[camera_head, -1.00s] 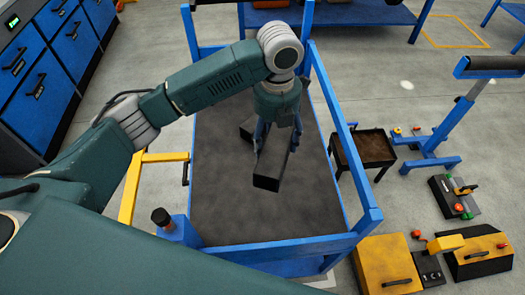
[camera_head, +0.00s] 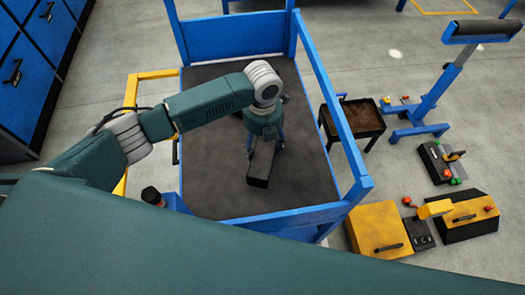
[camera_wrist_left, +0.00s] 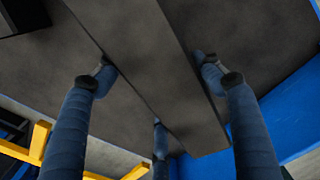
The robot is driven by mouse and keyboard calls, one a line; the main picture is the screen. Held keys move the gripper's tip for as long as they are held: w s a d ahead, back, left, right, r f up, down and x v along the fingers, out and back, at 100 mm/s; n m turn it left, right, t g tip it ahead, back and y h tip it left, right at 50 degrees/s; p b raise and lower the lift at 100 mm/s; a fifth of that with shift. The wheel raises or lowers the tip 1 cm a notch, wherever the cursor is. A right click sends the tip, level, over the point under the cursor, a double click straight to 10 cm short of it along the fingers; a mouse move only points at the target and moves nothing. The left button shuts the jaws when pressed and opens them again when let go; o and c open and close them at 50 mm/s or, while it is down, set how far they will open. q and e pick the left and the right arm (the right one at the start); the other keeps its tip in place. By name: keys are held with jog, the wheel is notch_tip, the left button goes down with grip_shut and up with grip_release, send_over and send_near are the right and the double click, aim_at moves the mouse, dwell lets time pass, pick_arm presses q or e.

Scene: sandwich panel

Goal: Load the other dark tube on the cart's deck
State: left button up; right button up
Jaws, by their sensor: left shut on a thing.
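A dark tube (camera_head: 260,166), square in section, is in my left gripper (camera_head: 265,147), over the cart's dark deck (camera_head: 215,190). In the left wrist view the tube (camera_wrist_left: 165,65) runs between the fingers of the left gripper (camera_wrist_left: 157,78), which are shut on its sides. I cannot tell whether the tube touches the deck. Its far part is hidden by the gripper in the head view. Another dark boxy piece (camera_wrist_left: 22,16) shows in the left wrist view's top left corner, cut off by the frame. My right gripper is not in view.
The cart has blue rails (camera_head: 340,130) and a blue end panel (camera_head: 235,35). A yellow handle (camera_head: 130,130) is at its left. To the right stand a small dark tray table (camera_head: 357,118), a blue stand (camera_head: 450,85) and yellow boxes (camera_head: 385,228). Much of the deck is bare.

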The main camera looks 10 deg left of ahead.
pick_arm(q)
jog(key=shift+f, duration=2.05)
jog(key=shift+f, duration=0.15)
jog(key=o, duration=1.9)
jog(key=shift+o, duration=0.2)
notch_tip(320, 180, up, 12)
jog(key=shift+r, duration=0.1)
